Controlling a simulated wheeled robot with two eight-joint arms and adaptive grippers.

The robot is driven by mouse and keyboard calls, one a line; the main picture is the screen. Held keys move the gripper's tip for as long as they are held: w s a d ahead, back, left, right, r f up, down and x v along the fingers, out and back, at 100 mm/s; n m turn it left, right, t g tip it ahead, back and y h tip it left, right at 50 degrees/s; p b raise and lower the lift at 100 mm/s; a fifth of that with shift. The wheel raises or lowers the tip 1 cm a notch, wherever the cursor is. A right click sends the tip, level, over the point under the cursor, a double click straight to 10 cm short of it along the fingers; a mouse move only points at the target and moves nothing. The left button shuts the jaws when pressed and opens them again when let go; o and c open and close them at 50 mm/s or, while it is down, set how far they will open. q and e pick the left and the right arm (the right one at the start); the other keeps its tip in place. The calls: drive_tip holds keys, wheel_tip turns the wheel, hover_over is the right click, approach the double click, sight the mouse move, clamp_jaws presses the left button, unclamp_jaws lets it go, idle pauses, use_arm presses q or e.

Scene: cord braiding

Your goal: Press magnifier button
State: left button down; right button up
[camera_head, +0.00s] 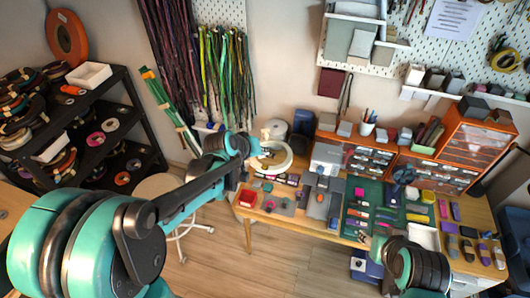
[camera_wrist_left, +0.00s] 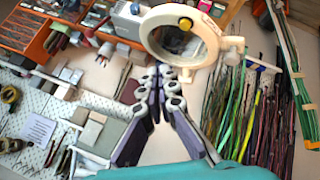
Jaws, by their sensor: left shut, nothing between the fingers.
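The magnifier (camera_head: 271,157) is a cream ring lamp at the left end of the workbench. In the head view the left hand reaches the magnifier from the left. My right arm (camera_head: 405,262) is at the lower right; its fingers are not clear.
Cords (camera_head: 226,80) hang on the wall behind. A spool rack (camera_head: 140,125) and a round stool (camera_head: 160,186) stand left. The floor before the bench is clear.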

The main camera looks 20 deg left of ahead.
sight(263, 167)
use_arm(q)
drive_tip(key=shift+w+a+r+n+p, duration=0.1)
drive_tip(key=shift+w+r+n+p, duration=0.05)
drive_tip(key=shift+w+r+p, duration=0.4)
drive_tip(key=shift+w+a+r+n+p, duration=0.1)
drive_tip(key=shift+w+r+n+p, duration=0.2)
drive_tip(key=shift+w, duration=0.35)
use_arm(e)
wheel_tip(263, 167, up, 3)
use_arm(q)
drive_tip(key=shift+f, duration=0.15)
wheel_tip(263, 167, down, 8)
drive_tip(key=b, duration=0.6)
drive_tip(key=shift+f+b, duration=0.35)
drive_tip(key=shift+b, duration=0.1)
use_arm(e)
wheel_tip(263, 167, down, 7)
use_arm(q)
drive_tip(key=shift+f+b, duration=0.4)
drive_tip(key=shift+b, duration=0.1)
use_arm(e)
drive_tip(key=shift+f, duration=0.45)
